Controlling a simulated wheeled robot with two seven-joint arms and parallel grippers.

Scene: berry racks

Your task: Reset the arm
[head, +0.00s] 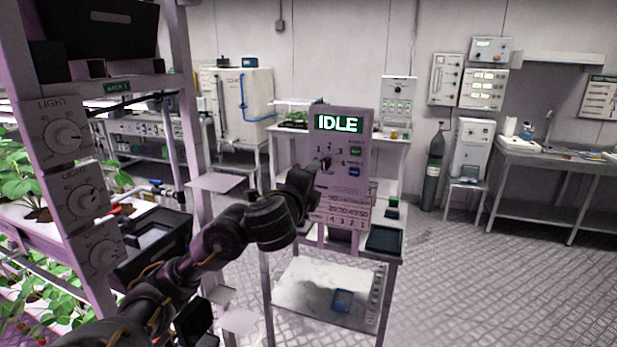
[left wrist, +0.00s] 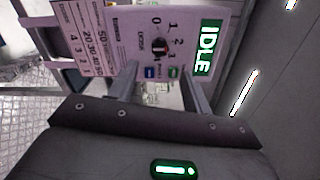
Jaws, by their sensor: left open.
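My left arm reaches in from the lower left in the head view, and its gripper (head: 302,182) is in front of the lower left part of a pale control panel (head: 357,185). The panel's green display (head: 338,124) reads IDLE. In the left wrist view the panel appears turned sideways, with a black and red knob (left wrist: 160,45) beside the numbers 0 to 3, a blue button (left wrist: 150,71) and a green button (left wrist: 174,71). My left gripper (left wrist: 160,92) is open and empty, its fingers pointing at the panel. My right gripper is not in view.
A rack of strawberry plants (head: 22,178) with light dials (head: 65,135) stands close on the left. The panel stands on a small two-shelf table (head: 290,285) with a dark tray (head: 384,239). Benches line the back wall. The floor (head: 470,270) at right is clear.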

